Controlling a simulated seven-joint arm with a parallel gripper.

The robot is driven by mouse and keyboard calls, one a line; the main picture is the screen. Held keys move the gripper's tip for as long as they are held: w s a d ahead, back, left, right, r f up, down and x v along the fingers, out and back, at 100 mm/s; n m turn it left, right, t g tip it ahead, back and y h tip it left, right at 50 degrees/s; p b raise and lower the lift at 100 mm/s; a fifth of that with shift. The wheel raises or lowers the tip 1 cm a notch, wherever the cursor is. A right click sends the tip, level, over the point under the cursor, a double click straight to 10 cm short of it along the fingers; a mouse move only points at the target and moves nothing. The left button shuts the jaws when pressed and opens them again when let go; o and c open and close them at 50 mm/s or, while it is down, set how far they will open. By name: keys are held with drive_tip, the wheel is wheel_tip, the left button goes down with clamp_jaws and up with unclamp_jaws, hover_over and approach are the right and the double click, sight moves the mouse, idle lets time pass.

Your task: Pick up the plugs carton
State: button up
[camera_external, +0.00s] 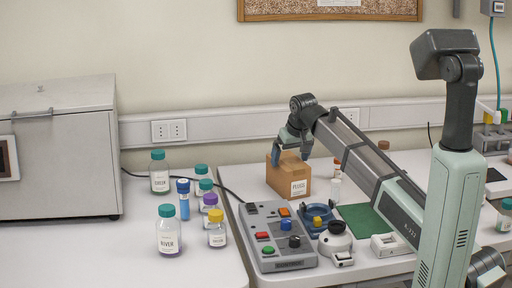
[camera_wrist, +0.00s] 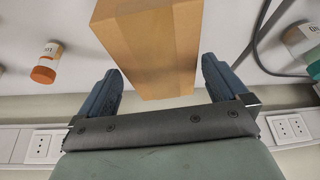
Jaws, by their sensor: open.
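The plugs carton (camera_external: 288,181) is a small brown box with a white label. It stands on the bench behind the control box, near the wall. In the wrist view the carton (camera_wrist: 155,48) reaches from the top edge down between the fingers. My gripper (camera_external: 291,153) is at the top of the carton, pointing down. In the wrist view my gripper (camera_wrist: 161,88) is open, with one blue finger on each side of the carton. A gap shows beside the right finger; the left finger is close to the carton's edge, and I cannot tell if it touches. The carton's label is hidden in the wrist view.
A grey control box (camera_external: 278,236) with coloured buttons stands in front of the carton. A small orange-capped bottle (camera_wrist: 46,64) is beside the carton. A cable (camera_wrist: 262,62) runs on its other side. Several capped bottles, including a blue tube (camera_external: 183,199), stand on the left bench.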

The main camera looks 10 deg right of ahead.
drive_tip(key=x, duration=0.5)
drive_tip(key=shift+w+f, duration=0.1)
drive_tip(key=shift+f, duration=0.2)
drive_tip(key=shift+f, duration=0.25)
idle(0.4)
drive_tip(key=shift+c, duration=0.4)
drive_tip(key=c, duration=0.7)
